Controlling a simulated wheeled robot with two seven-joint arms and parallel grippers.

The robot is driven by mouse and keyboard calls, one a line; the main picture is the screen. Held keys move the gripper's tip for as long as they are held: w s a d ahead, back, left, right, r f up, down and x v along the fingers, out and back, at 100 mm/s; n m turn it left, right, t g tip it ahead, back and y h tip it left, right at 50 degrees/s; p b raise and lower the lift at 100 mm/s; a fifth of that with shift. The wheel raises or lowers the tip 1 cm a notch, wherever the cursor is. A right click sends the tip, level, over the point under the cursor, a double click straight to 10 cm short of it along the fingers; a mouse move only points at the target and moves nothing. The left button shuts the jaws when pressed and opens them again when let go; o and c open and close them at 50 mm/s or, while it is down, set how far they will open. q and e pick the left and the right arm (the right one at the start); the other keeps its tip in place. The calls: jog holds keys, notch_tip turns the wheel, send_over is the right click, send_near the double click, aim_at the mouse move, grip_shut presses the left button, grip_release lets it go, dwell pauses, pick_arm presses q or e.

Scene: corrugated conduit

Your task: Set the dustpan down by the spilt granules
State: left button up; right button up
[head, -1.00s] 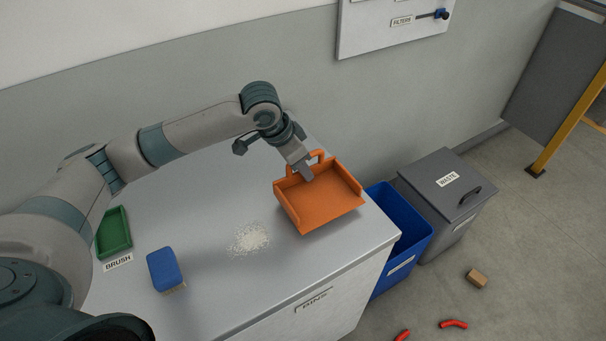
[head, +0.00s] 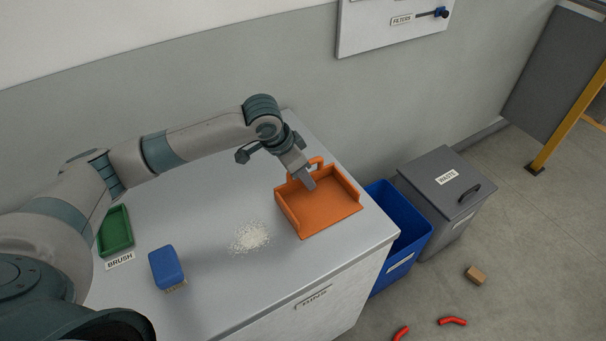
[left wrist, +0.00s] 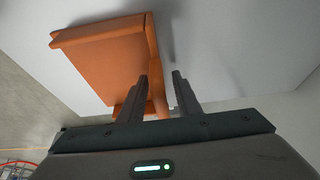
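The orange dustpan (head: 325,212) lies flat on the grey bench top (head: 205,215), to the right of the spilt white granules (head: 250,238), with a short bare gap between them. Its handle (head: 316,162) is at the back. My left gripper (head: 309,185) is at the dustpan's back side. In the left wrist view the dustpan (left wrist: 105,55) fills the upper left. The fingers (left wrist: 160,76) stand apart there, with an orange part of the dustpan between them and a gap beside the right finger. My right gripper is not in view.
A blue brush (head: 166,266) and a green tray (head: 115,231) by a BRUSH label are at the bench's left. A blue bin (head: 403,230) and a lidded grey WASTE bin (head: 446,185) stand beyond the right edge. Red pieces (head: 453,321) and a brown block (head: 475,274) lie on the floor.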

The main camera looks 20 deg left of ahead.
pick_arm(q)
jog(key=shift+r, duration=0.1)
jog(key=b+v, duration=0.2)
jog(key=v, duration=1)
jog(key=o, duration=1.8)
jog(key=shift+c, duration=0.2)
jog(key=shift+r, duration=0.1)
notch_tip(320, 180, up, 9)
jog(key=p, duration=1.2)
jog(key=shift+s+f, duration=0.1)
jog(key=shift+f, duration=0.1)
